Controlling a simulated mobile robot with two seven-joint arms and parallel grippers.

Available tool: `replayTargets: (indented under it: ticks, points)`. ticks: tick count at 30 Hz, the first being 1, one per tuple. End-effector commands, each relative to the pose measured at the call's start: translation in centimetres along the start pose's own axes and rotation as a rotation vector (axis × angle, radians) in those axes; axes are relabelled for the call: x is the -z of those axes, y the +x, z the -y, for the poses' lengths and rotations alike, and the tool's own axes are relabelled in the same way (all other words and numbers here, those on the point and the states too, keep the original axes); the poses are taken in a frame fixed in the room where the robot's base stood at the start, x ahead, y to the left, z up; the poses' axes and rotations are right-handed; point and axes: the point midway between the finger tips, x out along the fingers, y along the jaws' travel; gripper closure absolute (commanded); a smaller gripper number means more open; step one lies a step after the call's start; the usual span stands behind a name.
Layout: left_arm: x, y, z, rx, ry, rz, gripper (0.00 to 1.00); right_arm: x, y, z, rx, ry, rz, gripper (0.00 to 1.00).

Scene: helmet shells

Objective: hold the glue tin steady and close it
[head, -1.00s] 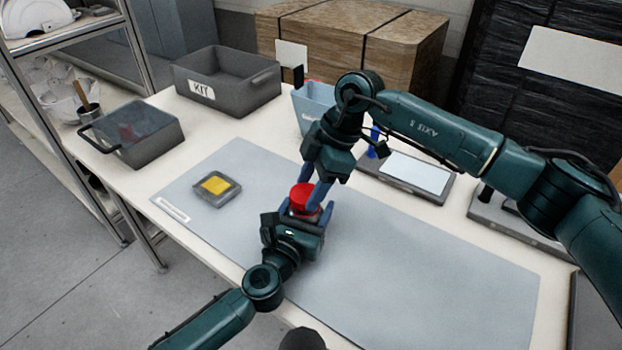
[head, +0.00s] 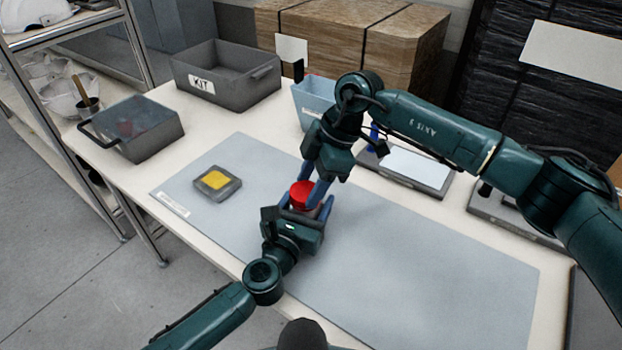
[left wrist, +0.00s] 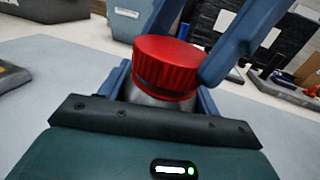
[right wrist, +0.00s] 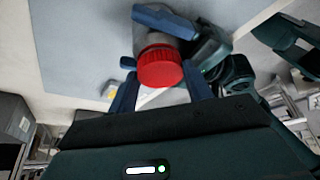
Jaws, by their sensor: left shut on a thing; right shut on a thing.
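The glue tin (left wrist: 150,98) is a silver-grey can with a ribbed red lid (head: 302,194) on its top. In the left wrist view a dark band shows under the lid (left wrist: 167,66), which looks slightly tilted in that view. My left gripper (head: 309,209) is shut around the tin's body, low over the mat. My right gripper (head: 309,188) comes down from above and is shut on the red lid. The right wrist view shows the lid (right wrist: 160,67) between its fingers. Most of the tin's body is hidden by the left gripper.
A grey mat (head: 430,265) covers the table's middle, clear at the right. A small grey tray with a yellow pad (head: 215,181) lies at left. A KIT crate (head: 228,90), a lidded box (head: 140,130), a light-blue bin (head: 305,95) and a flat panel device (head: 415,171) stand around.

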Motion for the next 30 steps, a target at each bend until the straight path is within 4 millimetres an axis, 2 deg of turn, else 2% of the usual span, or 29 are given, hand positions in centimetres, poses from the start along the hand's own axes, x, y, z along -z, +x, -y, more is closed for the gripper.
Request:
replayTargets:
  ticks: [1,2,7,15,18,29,30]
  points:
    - [0.05,-0.01,0.00,0.000,0.000,-0.001,0.78,-0.05,0.13,0.01,0.001,0.000,0.000,0.71]
    - [0.05,-0.01,0.00,0.000,0.000,-0.001,1.00,-0.05,0.15,0.01,0.000,0.000,0.000,0.71]
    - [0.06,-0.01,0.00,0.000,0.000,-0.001,1.00,-0.14,0.14,0.13,-0.033,0.073,0.007,0.71]
    - [0.07,-0.02,0.00,0.000,0.001,-0.001,1.00,0.09,0.35,0.70,-0.182,0.426,0.005,0.71]
    - [0.06,-0.02,0.00,0.000,0.001,-0.001,1.00,0.11,0.29,0.71,-0.219,0.510,0.002,0.71]
    - [0.06,-0.01,-0.03,-0.001,0.000,-0.001,1.00,0.13,0.17,0.65,-0.237,0.550,-0.001,0.71]
    - [0.06,-0.01,-0.03,-0.001,0.000,-0.001,1.00,0.13,0.17,0.65,-0.237,0.549,-0.001,0.47]
